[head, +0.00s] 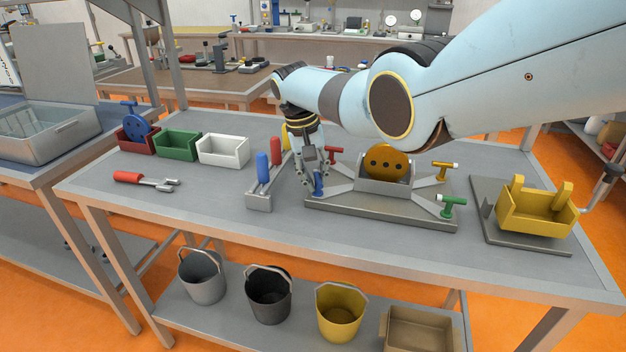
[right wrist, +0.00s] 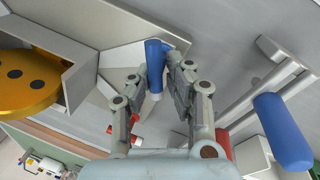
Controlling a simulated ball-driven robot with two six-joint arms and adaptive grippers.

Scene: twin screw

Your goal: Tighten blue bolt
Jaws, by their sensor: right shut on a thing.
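The blue bolt (head: 319,184) has a T-shaped handle and stands at the front left corner of the fixture (head: 382,211). In the right wrist view the blue bolt (right wrist: 154,62) shows between my fingertips. My right gripper (head: 314,177) points down over it, and in the right wrist view the gripper (right wrist: 163,72) is shut on its blue handle. The fixture holds a yellow disc (head: 388,164) with dark holes, also in the right wrist view (right wrist: 30,80). My left gripper is not in view.
Red (head: 333,154), yellow (head: 441,171) and green (head: 451,205) bolts stand at the other corners. A rack (head: 259,202) with coloured handles is close left of the gripper. Bins (head: 222,150) lie further left, and a yellow box (head: 537,212) right.

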